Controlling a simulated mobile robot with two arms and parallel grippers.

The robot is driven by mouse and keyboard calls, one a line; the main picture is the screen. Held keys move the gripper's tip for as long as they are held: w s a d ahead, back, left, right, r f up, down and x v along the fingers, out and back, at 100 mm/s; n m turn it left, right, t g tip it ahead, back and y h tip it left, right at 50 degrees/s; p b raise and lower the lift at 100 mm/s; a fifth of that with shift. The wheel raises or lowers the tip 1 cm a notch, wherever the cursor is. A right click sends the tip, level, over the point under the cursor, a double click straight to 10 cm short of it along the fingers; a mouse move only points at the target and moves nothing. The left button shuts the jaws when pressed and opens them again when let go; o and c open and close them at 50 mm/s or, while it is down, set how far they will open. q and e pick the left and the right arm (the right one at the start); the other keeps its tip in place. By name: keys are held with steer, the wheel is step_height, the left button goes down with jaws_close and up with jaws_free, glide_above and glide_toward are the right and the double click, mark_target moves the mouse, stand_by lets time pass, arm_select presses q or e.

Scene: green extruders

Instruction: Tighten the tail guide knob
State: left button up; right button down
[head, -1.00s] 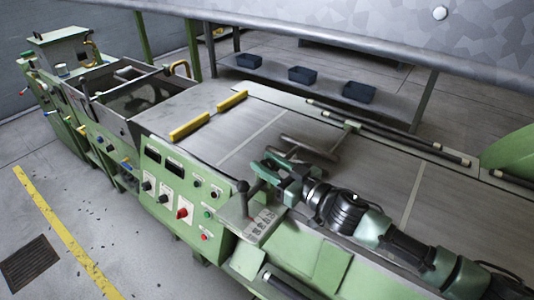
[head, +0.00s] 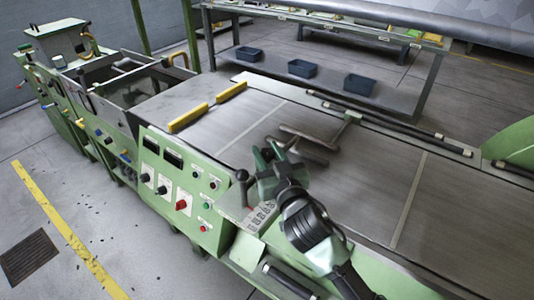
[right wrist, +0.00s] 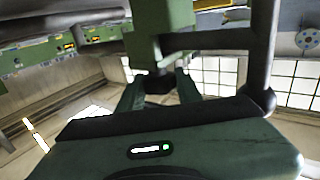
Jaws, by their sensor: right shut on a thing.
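In the right wrist view, a small dark knob (right wrist: 158,84) sits under a green block (right wrist: 160,30), between the two green fingers of my right gripper (right wrist: 158,93). The gripper is shut on the knob. In the head view, my right gripper (head: 270,150) is over the near side of the green machine's bed, beside a grey bar guide (head: 305,138). The knob is hidden there by the gripper, and the exact finger contact is hard to make out. My left gripper is not in view.
A black-ball lever (head: 241,176) stands just left of the gripper. A control panel (head: 180,185) with several buttons faces the floor side. Yellow bars (head: 188,118) lie on the grey bed (head: 370,185). A shelf (head: 335,85) with dark bins stands behind.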

mark_target(270, 158)
steer(key=shift+r, duration=0.15)
steer(key=c, duration=1)
jaws_free()
steer(key=shift+o, duration=0.2)
steer(key=v, duration=0.3)
steer(key=b+v, duration=0.1)
steer(key=v, duration=0.2)
steer(key=shift+s+d+f, duration=0.2)
steer(key=shift+s, duration=0.1)
steer(key=shift+s+d+r, duration=0.1)
steer(key=shift+s+d, duration=0.05)
steer(key=shift+s, duration=0.35)
